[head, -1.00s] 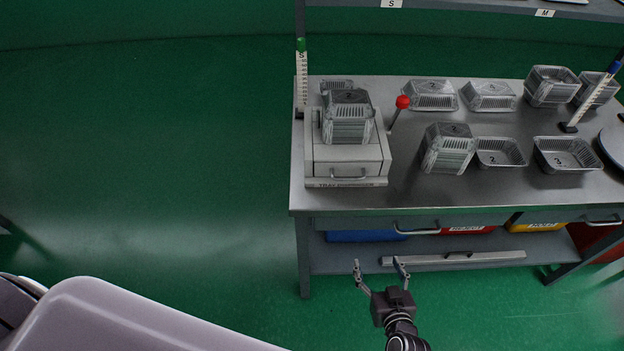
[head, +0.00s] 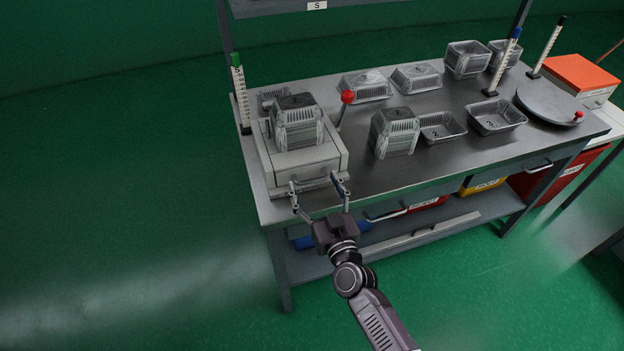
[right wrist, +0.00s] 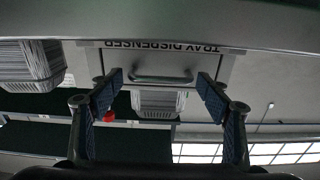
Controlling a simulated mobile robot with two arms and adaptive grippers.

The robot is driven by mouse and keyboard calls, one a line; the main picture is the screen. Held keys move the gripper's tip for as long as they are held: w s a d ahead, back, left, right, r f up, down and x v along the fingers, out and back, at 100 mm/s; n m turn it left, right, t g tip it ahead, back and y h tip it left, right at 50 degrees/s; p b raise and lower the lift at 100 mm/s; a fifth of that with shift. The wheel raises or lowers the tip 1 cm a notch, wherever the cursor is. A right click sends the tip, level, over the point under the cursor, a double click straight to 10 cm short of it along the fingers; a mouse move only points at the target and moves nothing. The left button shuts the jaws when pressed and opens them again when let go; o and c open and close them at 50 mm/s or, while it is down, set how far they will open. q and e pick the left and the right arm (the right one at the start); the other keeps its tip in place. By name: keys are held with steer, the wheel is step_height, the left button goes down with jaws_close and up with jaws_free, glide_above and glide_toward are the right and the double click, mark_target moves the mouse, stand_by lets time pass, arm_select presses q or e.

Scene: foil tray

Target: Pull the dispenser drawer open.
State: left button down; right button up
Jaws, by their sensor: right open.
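The tray dispenser (head: 302,158) is a light grey box at the left end of the steel bench, with a stack of foil trays (head: 297,124) on top. Its drawer (head: 306,170) looks shut, and the bar handle shows partly behind the fingers. My right gripper (head: 320,188) is open in front of the drawer. In the right wrist view, which is upside down, the handle (right wrist: 160,79) appears between the open fingertips (right wrist: 160,76), with no visible contact. The label "TRAY DISPENSER" (right wrist: 162,46) shows there too. My left gripper is not in view.
A red-knobbed lever (head: 346,98) stands just right of the dispenser. A foil stack (head: 394,132) and open trays (head: 441,127) stand farther right on the bench (head: 400,170). A green-topped post (head: 240,95) is at the left. Bench drawer handles project below the front edge.

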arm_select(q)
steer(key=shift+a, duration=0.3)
arm_select(e)
steer(key=shift+x, duration=0.9)
steer(key=shift+c, duration=0.3)
